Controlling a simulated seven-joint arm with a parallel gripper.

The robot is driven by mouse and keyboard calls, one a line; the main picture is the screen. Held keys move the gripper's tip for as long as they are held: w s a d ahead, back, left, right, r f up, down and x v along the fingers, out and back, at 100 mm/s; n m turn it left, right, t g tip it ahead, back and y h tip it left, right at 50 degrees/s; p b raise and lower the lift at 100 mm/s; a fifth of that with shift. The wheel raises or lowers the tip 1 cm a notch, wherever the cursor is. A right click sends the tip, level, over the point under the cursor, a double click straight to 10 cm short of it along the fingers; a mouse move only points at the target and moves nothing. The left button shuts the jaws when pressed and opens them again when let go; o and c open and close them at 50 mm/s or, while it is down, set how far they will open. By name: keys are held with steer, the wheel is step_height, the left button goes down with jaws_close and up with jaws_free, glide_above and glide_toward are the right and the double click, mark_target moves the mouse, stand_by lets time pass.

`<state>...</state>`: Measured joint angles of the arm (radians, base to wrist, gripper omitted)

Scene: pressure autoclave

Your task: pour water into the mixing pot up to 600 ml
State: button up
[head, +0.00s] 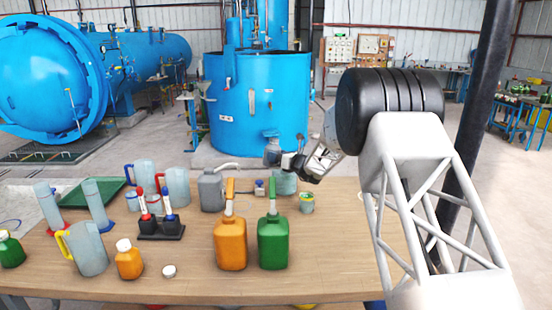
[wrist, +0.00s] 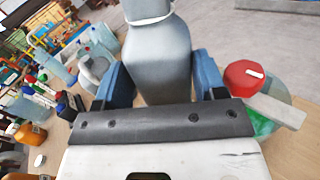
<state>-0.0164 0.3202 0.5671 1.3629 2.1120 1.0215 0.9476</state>
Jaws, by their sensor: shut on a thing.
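My gripper (head: 288,160) is above the back right of the wooden table. In the wrist view my gripper (wrist: 160,88) is shut on a grey bottle (wrist: 158,55), its blue pads on either side and a white band at its neck. In the head view the grey bottle (head: 271,150) is small and partly hidden by the gripper. A grey-teal pot (head: 284,184), perhaps the mixing pot, stands just below the gripper. Its scale and water level cannot be read. I cannot tell whether liquid is flowing.
A small cup (head: 307,203) stands right of the pot. A grey canister (head: 211,192) is to the left. Orange (head: 230,245) and green (head: 273,243) bottles stand in front. Jugs, cylinders and a marker rack (head: 160,229) fill the left.

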steer(key=shift+w+d+r+m, duration=0.1)
steer(key=shift+w+d+m, duration=0.1)
steer(key=shift+m, duration=1.1)
steer(key=m, duration=0.3)
steer(key=s+a+m, duration=0.1)
steer(key=m, duration=0.1)
steer(key=shift+s+a+f+m+t, duration=0.1)
steer(key=shift+f+m+t, duration=0.3)
steer(key=shift+m, duration=0.7)
steer(key=shift+f+m, duration=0.2)
steer(key=shift+m, duration=0.6)
steer(key=shift+f+m, duration=0.4)
steer(key=shift+m, duration=0.6)
steer(key=shift+f+m, duration=0.35)
steer(key=shift+m, duration=0.65)
steer(key=shift+r+h, duration=0.1)
steer(key=shift+h, duration=0.2)
